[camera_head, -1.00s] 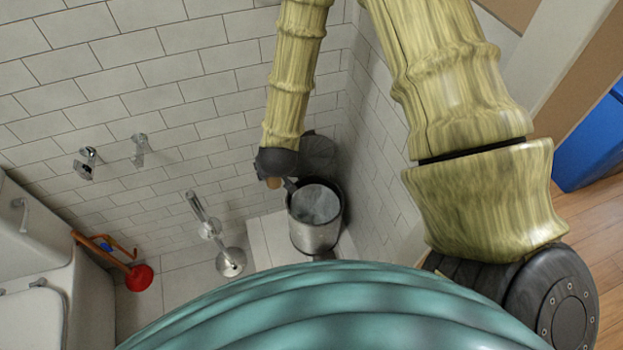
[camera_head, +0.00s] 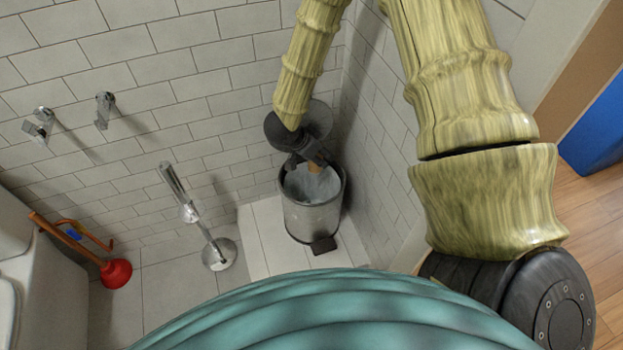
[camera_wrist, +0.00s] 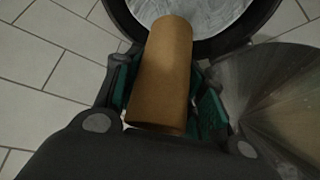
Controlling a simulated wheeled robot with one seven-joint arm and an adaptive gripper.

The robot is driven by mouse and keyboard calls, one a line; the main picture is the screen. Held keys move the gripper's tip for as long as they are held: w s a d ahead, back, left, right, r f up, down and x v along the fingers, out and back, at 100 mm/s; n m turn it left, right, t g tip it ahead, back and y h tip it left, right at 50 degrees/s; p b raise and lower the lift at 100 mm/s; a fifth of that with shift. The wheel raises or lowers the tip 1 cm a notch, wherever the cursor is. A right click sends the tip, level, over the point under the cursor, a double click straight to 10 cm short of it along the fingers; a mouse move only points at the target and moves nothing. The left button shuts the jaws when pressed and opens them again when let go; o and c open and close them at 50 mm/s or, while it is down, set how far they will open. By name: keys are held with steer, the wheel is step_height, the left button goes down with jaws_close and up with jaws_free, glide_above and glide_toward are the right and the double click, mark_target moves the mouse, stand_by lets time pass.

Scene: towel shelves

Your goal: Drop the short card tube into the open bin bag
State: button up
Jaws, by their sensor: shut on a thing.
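The short card tube (camera_wrist: 162,75) is a plain brown cylinder held between the pads of my gripper (camera_wrist: 165,92) in the wrist view. In the head view my gripper (camera_head: 308,163) is over the back part of the open bin, and a small bit of the tube (camera_head: 314,167) shows below it. The bin bag (camera_head: 312,184) is a pale, crinkled lining inside the round metal pedal bin (camera_head: 312,218). In the wrist view the tube's far end overlaps the dark bin rim (camera_wrist: 262,22) and the pale bag (camera_wrist: 208,12). The exact height of the tube above the bag cannot be told.
The bin stands in a tiled corner, close to the right wall. A chrome brush stand (camera_head: 219,254) is left of it, and a red plunger (camera_head: 116,273) is further left. Chrome wall fittings (camera_head: 104,110) stick out at the left. Floor between stand and bin is clear.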

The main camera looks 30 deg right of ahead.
steer(key=shift+s+d+f+m+g+b, duration=0.25)
steer(key=shift+f+m+b, duration=0.1)
steer(key=shift+f, duration=0.15)
steer(key=shift+s+d+f+m+g+b, duration=0.1)
steer(key=shift+d+f+m+g+b, duration=0.1)
steer(key=shift+f+m, duration=0.2)
steer(key=shift+f, duration=0.15)
step_height(320, 180, down, 6)
steer(key=b, duration=0.6)
steer(key=shift+r, duration=0.25)
steer(key=o, duration=0.7)
steer(key=shift+o, duration=0.2)
steer(key=v, duration=1.2)
